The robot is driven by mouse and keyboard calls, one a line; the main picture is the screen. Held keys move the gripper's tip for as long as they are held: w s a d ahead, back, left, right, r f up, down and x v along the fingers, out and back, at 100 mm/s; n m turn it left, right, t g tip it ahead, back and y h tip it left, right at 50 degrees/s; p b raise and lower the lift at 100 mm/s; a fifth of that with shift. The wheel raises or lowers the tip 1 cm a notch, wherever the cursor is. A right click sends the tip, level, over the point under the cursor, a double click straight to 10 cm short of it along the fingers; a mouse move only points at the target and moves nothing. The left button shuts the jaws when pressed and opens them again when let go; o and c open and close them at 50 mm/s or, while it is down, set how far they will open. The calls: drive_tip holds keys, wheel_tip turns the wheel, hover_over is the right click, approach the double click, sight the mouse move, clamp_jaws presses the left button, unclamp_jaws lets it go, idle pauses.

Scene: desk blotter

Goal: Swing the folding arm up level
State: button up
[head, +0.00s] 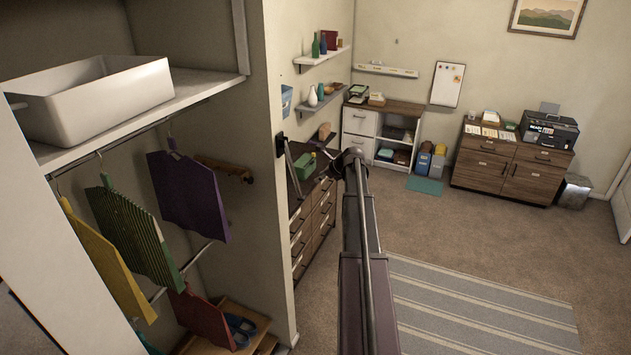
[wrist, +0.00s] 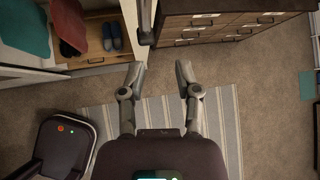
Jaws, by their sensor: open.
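The folding arm (head: 292,170) is a thin grey bar hanging steeply down from a dark mount (head: 281,145) on the wall's edge, beside the dresser. In the wrist view the folding arm (wrist: 145,22) shows at the top, just beyond and between my fingertips. My gripper (wrist: 159,70) is open and empty, its two fingers spread wide apart. It does not touch the folding arm. In the head view my own arm reaches forward to the right of the folding arm, and my fingers cannot be made out there.
A closet with hanging clothes (head: 187,195) and a white bin (head: 90,101) is at left. Carpet (head: 427,218) and a striped rug (head: 480,312) lie clear at right.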

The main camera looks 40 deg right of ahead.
drive_tip(key=shift+a+f, duration=0.3)
drive_tip(key=shift+a, duration=0.25)
clamp_jaws()
drive_tip(key=s+a+f+n+g+b, duration=0.2)
drive_tip(key=a+f+n+b, duration=0.25)
drive_tip(key=a, duration=0.45)
drive_tip(key=s+a+f+n+g+y+b, duration=0.1)
drive_tip(key=a+f+n+b, duration=0.3)
drive_tip(key=a, duration=0.6)
drive_tip(key=s+a+f+n+g+b, duration=0.25)
drive_tip(key=a+f+n, duration=0.35)
drive_tip(key=a, duration=0.3)
drive_tip(key=s+a+f+n+g+h+b, duration=0.1)
drive_tip(key=s+a+f+n+h+b, duration=0.1)
drive_tip(key=s+a+f+n+b, duration=0.5)
drive_tip(key=s+a+f+n+g+h+b, duration=0.2)
drive_tip(key=s+a+f+n+b, duration=0.35)
drive_tip(key=a, duration=0.45)
drive_tip(key=w+d+r+n+t+h, duration=0.3)
drive_tip(key=w+d+r+n+h, duration=0.4)
drive_tip(key=w+d, duration=0.5)
drive_tip(key=w+d+r+n+t+h, duration=0.3)
drive_tip(key=w+d+r+n+h, duration=0.3)
drive_tip(key=w+d+r, duration=0.5)
drive_tip(key=w+d+h+p, duration=0.1)
drive_tip(key=w+d+h, duration=0.1)
drive_tip(key=d, duration=0.3)
drive_tip(key=shift+d+n+t+h, duration=0.3)
drive_tip(key=shift+n+t, duration=0.05)
drive_tip(key=shift+n, duration=0.05)
